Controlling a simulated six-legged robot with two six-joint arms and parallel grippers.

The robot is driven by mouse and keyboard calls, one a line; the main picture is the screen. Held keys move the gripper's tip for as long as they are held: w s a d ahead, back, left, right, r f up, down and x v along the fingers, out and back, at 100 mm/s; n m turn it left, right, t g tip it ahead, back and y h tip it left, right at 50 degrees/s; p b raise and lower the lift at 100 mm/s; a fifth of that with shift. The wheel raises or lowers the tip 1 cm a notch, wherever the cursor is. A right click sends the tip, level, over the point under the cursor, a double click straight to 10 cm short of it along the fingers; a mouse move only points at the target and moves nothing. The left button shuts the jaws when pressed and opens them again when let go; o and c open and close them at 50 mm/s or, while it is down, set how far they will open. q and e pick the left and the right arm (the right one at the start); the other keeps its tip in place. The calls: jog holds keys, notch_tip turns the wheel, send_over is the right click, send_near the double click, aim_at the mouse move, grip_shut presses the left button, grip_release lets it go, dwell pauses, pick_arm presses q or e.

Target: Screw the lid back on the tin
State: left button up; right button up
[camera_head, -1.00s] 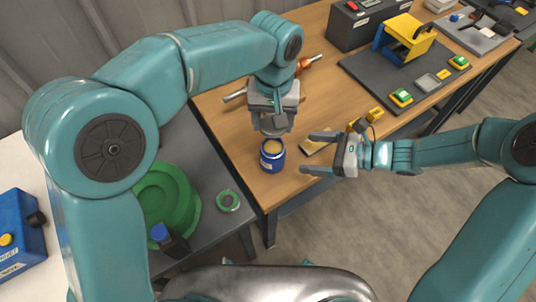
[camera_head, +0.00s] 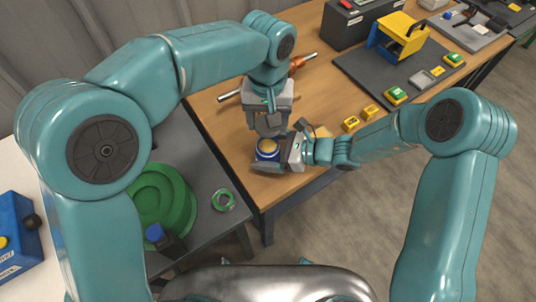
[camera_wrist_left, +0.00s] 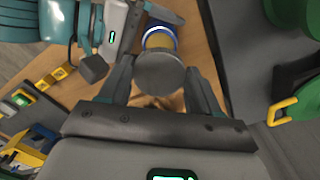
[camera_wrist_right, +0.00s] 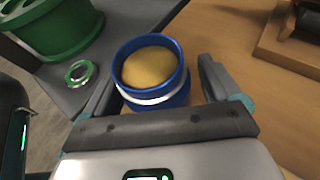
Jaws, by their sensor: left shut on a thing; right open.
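The open blue tin (camera_head: 266,156), with a white band and tan contents, stands upright near the table's front corner. In the right wrist view the tin (camera_wrist_right: 154,98) sits between the spread fingers of my right gripper (camera_wrist_right: 158,82). That gripper is open, one finger on each side, and I cannot tell if they touch the tin. My left gripper (camera_head: 269,129) is above and slightly behind the tin. It is shut on the round grey lid (camera_wrist_left: 160,73), held apart from the tin. In the head view the lid is mostly hidden by the fingers.
Behind the left gripper lies a metal rod with an orange part (camera_head: 298,64). Yellow blocks (camera_head: 351,123) and a dark mat (camera_head: 385,72) lie to the right. A green stepped stand (camera_head: 165,200) and green ring (camera_head: 223,200) are on the lower grey bench.

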jog(key=shift+a, duration=0.15)
jog(key=c, duration=1.4)
pick_arm(q)
send_over(268, 147)
jog(key=shift+w+f, duration=0.15)
jog(key=shift+f, duration=2.35)
pick_arm(e)
jog(key=shift+o, duration=0.2)
pick_arm(q)
jog(key=shift+f, duration=0.1)
jog(key=shift+f, duration=0.8)
pick_arm(e)
jog(key=shift+w, duration=0.1)
pick_arm(q)
jog(key=shift+f, duration=0.25)
